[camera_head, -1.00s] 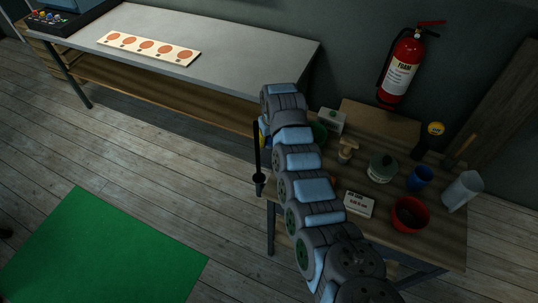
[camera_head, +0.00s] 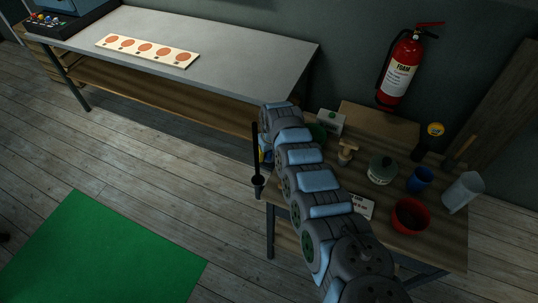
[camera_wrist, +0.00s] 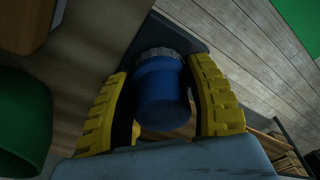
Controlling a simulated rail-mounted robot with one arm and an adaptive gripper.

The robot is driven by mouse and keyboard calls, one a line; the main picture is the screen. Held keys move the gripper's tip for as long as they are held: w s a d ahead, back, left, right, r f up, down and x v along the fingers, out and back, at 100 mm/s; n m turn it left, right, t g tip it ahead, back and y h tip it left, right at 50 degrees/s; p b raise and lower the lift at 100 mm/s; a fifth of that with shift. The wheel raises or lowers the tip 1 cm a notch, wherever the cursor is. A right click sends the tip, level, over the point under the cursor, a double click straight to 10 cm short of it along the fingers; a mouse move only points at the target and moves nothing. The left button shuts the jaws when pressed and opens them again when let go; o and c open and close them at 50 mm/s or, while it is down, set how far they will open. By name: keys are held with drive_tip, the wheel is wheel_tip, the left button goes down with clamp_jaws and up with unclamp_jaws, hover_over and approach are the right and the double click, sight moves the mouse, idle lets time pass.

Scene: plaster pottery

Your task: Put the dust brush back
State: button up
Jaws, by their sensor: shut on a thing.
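My gripper (camera_wrist: 165,105) has its yellow fingers on both sides of a blue cylindrical thing (camera_wrist: 162,95) with a grey ribbed rim at its far end. It may be the dust brush, but no bristles show, so I cannot tell. In the head view my gripper (camera_head: 263,156) is at the table's left edge, mostly behind my arm. A thin upright black rod (camera_head: 256,150) with a dark, wider lower end shows just left of it. I cannot tell whether this rod is part of the held thing.
The wooden table (camera_head: 430,238) holds a red bowl (camera_head: 410,216), a blue cup (camera_head: 420,179), a lidded jar (camera_head: 382,170), a clear jug (camera_head: 462,192) and a white card (camera_head: 362,206). A grey bench (camera_head: 225,50) stands behind.

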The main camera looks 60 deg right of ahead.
sight(271, 152)
drive_tip(key=shift+f, duration=0.1)
drive_tip(key=o, duration=1.2)
drive_tip(key=shift+c, duration=0.2)
drive_tip(key=shift+r, duration=0.2)
drive_tip(key=shift+s+a+r+p, duration=0.1)
drive_tip(key=shift+r+p, duration=0.35)
drive_tip(key=shift+r, duration=0.9)
drive_tip(key=shift+s+a+r, duration=0.15)
drive_tip(key=shift+s+r, duration=0.05)
drive_tip(key=shift+r, duration=1.3)
drive_tip(key=shift+s+a+r, duration=0.15)
drive_tip(key=shift+r, duration=1.35)
drive_tip(key=shift+s+a+r, duration=0.15)
drive_tip(key=shift+s+r, duration=0.05)
drive_tip(key=shift+r, duration=1.3)
drive_tip(key=shift+d, duration=0.1)
